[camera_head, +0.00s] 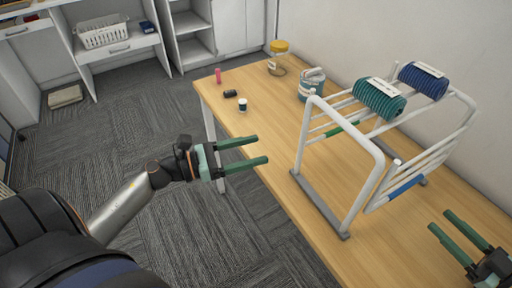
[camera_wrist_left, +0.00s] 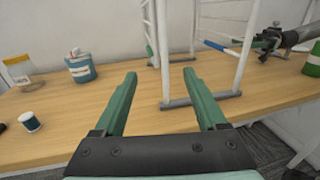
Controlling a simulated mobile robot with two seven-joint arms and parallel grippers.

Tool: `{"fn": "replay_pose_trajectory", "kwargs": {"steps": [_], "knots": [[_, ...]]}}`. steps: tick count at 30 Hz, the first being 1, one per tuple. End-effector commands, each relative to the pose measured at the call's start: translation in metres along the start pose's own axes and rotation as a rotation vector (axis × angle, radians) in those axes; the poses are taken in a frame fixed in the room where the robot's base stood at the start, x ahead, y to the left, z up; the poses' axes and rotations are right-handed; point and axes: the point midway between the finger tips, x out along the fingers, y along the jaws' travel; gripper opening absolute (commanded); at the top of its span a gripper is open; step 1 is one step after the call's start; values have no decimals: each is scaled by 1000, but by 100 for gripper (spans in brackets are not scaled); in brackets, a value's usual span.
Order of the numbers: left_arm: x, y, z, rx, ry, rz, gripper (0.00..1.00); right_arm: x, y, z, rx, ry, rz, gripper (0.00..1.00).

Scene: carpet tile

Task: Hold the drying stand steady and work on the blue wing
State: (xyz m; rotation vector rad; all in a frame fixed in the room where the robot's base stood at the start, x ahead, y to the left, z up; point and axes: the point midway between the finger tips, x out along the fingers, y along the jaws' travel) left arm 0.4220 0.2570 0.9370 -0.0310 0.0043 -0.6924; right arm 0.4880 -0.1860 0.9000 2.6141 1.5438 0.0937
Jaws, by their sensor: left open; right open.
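The white drying stand (camera_head: 375,150) stands on the wooden table (camera_head: 270,140), its grey foot bar near the front edge. It also shows in the left wrist view (camera_wrist_left: 246,55). The blue wing slants at its right side, with a blue sleeve (camera_head: 406,187) on its outer bar; the sleeve also shows in the left wrist view (camera_wrist_left: 214,45). My left gripper (camera_head: 262,150) is open and empty, left of the stand and apart from it. My right gripper (camera_head: 440,220) is open and empty, right of the blue sleeve and apart from it.
Green (camera_head: 380,98) and blue (camera_head: 422,80) ribbed rolls lie on the stand's top. Behind it are a blue-grey tub (camera_head: 312,84) and a yellow-lidded jar (camera_head: 278,60). A small white-and-dark cup (camera_head: 242,106), black item (camera_head: 230,93) and pink item (camera_head: 218,75) sit farther left.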

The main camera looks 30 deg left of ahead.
Motion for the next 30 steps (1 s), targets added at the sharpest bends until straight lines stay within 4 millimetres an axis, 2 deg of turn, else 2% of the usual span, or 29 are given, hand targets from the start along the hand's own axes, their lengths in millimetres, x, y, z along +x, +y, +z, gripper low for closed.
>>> {"fn": "replay_pose_trajectory", "kwargs": {"steps": [5, 15, 21, 25, 30], "knots": [[14, 0, 1, 38, 6, -11, 74, 0, 0, 0, 0, 0, 0, 50], [75, 0, 2, 35, 4, -9, 74, 0, 0, 0, 0, 0, 0, 50], [106, 0, 0, 31, 6, -8, 74, 0, 0, 0, 0, 0, 0, 50], [118, 0, 0, 29, 6, -7, 74, 0, 0, 0, 0, 0, 0, 50], [124, -1, -1, 30, 8, -7, 74, 0, 0, 0, 0, 0, 0, 50]]}}
